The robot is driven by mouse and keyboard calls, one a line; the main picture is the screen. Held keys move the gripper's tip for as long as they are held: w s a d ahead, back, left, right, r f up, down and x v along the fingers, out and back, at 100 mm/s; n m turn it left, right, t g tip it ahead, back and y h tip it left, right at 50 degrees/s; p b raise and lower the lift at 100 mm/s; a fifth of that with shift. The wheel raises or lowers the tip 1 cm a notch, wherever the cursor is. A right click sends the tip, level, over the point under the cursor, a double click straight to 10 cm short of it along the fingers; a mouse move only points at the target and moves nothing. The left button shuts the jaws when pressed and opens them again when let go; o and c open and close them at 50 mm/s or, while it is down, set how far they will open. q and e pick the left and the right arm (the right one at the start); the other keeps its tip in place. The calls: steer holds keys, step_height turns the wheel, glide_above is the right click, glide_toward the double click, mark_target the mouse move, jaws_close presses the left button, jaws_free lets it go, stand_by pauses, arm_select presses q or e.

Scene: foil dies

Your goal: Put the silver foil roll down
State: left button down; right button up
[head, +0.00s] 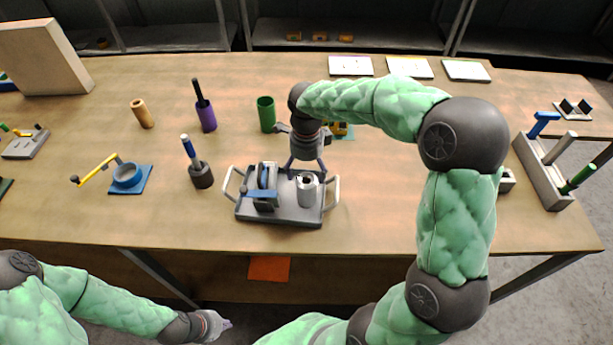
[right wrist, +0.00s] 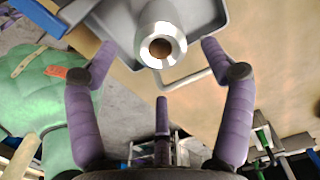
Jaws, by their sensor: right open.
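The silver foil roll (head: 307,189) stands upright in the right part of a grey tray (head: 275,215) with two pale side handles. In the right wrist view the roll (right wrist: 150,52) shows its end with a brown core. My right gripper (head: 307,168) is open above and just behind the roll.
A blue-and-grey device (head: 264,186) shares the tray, left of the roll. A dark cylinder with a blue-handled tool (head: 201,177), a purple cup (head: 207,118) and a green cylinder (head: 266,114) stand nearby. A grey rack (head: 543,172) is at right. The table right of the tray is mostly clear.

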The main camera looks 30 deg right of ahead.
steer(key=shift+r+p, duration=0.4)
steer(key=shift+r, duration=1.85)
